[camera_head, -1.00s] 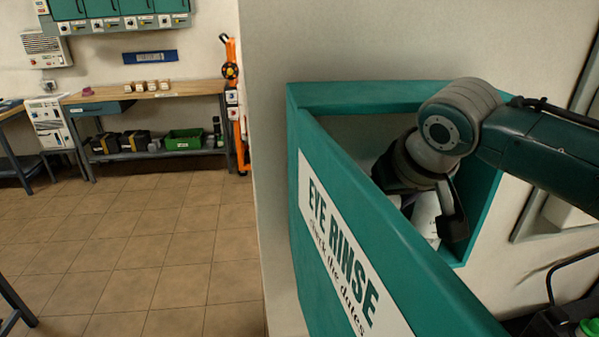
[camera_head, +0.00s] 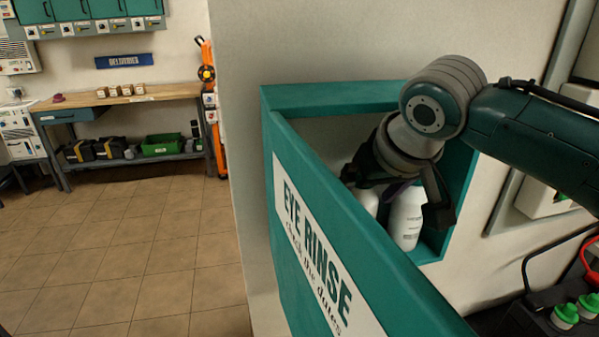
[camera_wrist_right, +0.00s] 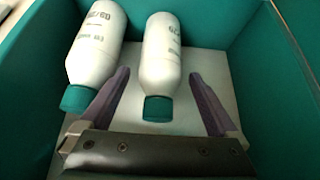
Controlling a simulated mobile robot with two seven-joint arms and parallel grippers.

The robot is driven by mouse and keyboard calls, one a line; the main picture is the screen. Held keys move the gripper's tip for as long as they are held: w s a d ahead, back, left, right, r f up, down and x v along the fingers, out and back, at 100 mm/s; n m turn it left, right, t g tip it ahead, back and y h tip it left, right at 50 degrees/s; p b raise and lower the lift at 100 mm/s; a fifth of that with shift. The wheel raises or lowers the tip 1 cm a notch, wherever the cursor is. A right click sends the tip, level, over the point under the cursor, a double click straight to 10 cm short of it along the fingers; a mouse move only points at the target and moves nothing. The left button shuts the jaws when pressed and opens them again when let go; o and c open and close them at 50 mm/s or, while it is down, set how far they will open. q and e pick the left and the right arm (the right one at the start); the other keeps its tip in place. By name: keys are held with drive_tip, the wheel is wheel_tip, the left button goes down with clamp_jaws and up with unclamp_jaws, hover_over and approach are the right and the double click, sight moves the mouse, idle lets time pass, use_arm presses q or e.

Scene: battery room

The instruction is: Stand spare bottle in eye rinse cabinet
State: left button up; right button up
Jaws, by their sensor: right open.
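The teal eye rinse cabinet (camera_head: 372,97) is on the wall, its lettered door (camera_head: 340,235) open towards me. Two white bottles stand inside: one at the right (camera_head: 407,218), and one at the left (camera_head: 366,200), partly hidden by my gripper. In the wrist view both have teal caps, the left bottle (camera_wrist_right: 95,48) and the middle bottle (camera_wrist_right: 162,62). My right gripper (camera_head: 408,188) is inside the cabinet. Its fingers (camera_wrist_right: 160,75) are open, one on each side of the middle bottle, with gaps showing. The left bottle is outside the fingers. My left gripper is out of view.
The open door stands between my view and the cabinet's interior, with the cabinet walls close around my right gripper. Green-capped items (camera_head: 565,315) and a red cable are at the lower right. A wooden workbench (camera_head: 120,97) stands far left across open tiled floor.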

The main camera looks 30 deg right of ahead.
drive_tip(key=shift+s+a+r, duration=0.15)
drive_tip(key=shift+s+r, duration=0.35)
drive_tip(key=shift+s, duration=0.1)
drive_tip(key=shift+s+a+r, duration=0.15)
drive_tip(key=shift+s+r, duration=0.3)
drive_tip(key=shift+s, duration=0.1)
drive_tip(key=s+a+f+n+g+b, duration=0.1)
drive_tip(key=s+a+f+n, duration=0.1)
drive_tip(key=s, duration=0.9)
drive_tip(key=s+a+f+n+g+y+b, duration=0.1)
drive_tip(key=s+a+f, duration=0.4)
drive_tip(key=s, duration=0.7)
drive_tip(key=shift+s+a+n+g+y+b, duration=0.3)
drive_tip(key=shift+a+n+g+b, duration=0.1)
drive_tip(key=shift+a+n, duration=0.55)
drive_tip(key=shift+a, duration=0.1)
drive_tip(key=shift+c, duration=0.3)
